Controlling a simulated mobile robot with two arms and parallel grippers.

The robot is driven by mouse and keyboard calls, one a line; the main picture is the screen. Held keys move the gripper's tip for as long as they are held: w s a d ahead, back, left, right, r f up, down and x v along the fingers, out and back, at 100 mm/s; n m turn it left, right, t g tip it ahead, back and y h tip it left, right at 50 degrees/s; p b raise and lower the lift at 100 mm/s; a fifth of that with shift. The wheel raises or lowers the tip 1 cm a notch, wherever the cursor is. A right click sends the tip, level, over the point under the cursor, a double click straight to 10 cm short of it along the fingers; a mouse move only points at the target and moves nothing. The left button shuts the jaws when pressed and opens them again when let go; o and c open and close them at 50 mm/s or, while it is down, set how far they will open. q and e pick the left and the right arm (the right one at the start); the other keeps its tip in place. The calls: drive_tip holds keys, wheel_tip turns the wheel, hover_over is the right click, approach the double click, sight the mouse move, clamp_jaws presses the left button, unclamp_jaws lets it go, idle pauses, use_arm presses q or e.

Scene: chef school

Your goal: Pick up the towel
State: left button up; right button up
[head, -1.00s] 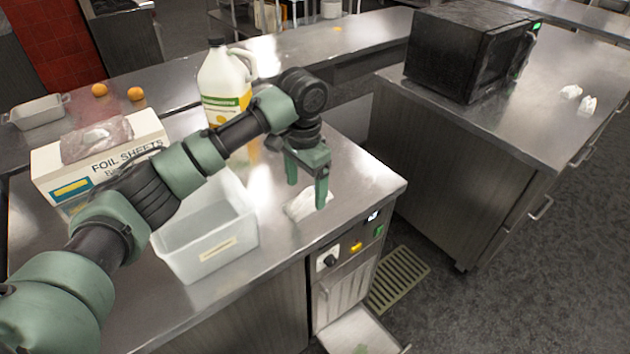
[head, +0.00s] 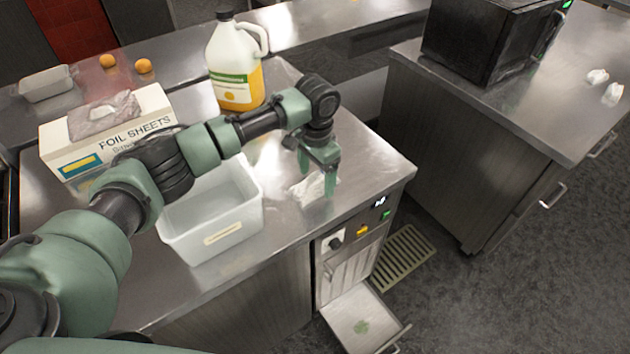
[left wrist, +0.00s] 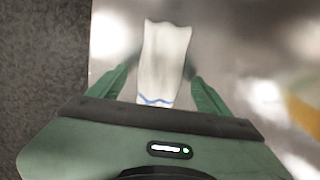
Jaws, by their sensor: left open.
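The towel (head: 306,188) is a small white cloth lying on the steel counter (head: 356,160), near its right front edge. In the left wrist view the towel (left wrist: 163,62) has a blue stripe at its near end and lies between my open fingers. My left gripper (head: 318,180) points down over the towel, its fingers on either side of it. In the left wrist view the left gripper (left wrist: 160,85) is open with gaps beside the cloth. I cannot tell whether the fingertips touch the counter. My right gripper does not show.
A clear plastic bin (head: 212,215) stands left of the towel. A foil sheets box (head: 105,135) and a yellow-labelled jug (head: 236,65) stand behind. Below the counter front, a drawer (head: 362,318) is pulled out. A black microwave (head: 485,40) sits on the right counter.

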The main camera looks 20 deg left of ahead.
sight(317, 178)
use_arm(q)
drive_tip(key=c, duration=1.5)
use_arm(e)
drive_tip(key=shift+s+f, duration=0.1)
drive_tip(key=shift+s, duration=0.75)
use_arm(q)
drive_tip(key=shift+r, duration=0.15)
